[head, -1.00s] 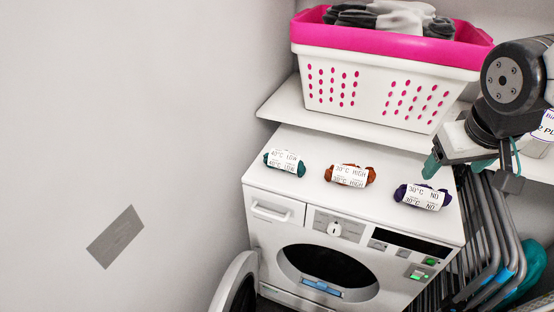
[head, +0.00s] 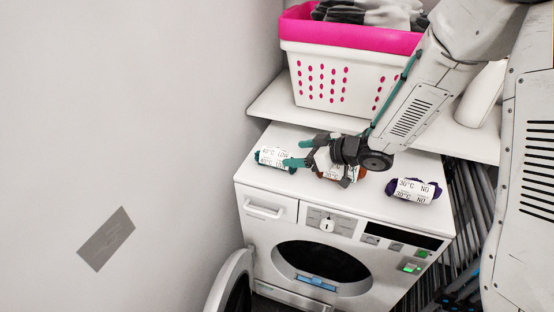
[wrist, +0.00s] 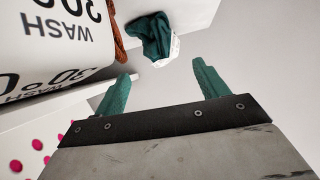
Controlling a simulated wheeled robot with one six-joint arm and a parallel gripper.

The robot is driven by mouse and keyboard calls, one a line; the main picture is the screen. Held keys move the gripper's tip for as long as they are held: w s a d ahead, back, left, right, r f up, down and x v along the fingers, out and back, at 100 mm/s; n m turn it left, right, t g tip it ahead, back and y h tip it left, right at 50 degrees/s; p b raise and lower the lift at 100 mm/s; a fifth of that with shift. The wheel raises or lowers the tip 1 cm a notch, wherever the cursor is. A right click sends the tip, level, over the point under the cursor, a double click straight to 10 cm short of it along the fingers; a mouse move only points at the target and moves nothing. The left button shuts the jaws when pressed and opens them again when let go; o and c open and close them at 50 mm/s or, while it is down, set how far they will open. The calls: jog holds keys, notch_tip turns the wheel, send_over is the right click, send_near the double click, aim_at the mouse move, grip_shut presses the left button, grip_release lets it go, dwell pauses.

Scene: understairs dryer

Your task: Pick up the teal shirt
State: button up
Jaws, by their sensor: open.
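The teal shirt (head: 268,159) is a small roll with a white "40°C LOW" label, lying at the left of the dryer top. In the wrist view the teal shirt (wrist: 150,36) shows beyond the fingertips, a little left of the gap's middle. My gripper (head: 296,153) is open and empty, its teal fingers pointing left toward the shirt's right end. In the head view the upper and lower fingertips reach close to that end; I cannot tell whether they touch it. The wrist view shows the gripper (wrist: 167,80) with a clear gap between fingers and shirt.
The orange roll (head: 331,173) lies partly hidden behind my gripper; its label (wrist: 50,40) looms close at left in the wrist view. A purple roll (head: 414,190) lies to the right. A pink-rimmed white basket (head: 335,77) stands on the shelf behind. The dryer door (head: 232,288) hangs open.

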aim_at(288, 155)
jog(key=x, duration=0.7)
jog(key=shift+s+f, duration=0.1)
jog(key=shift+s, duration=0.15)
jog(key=c, duration=1.1)
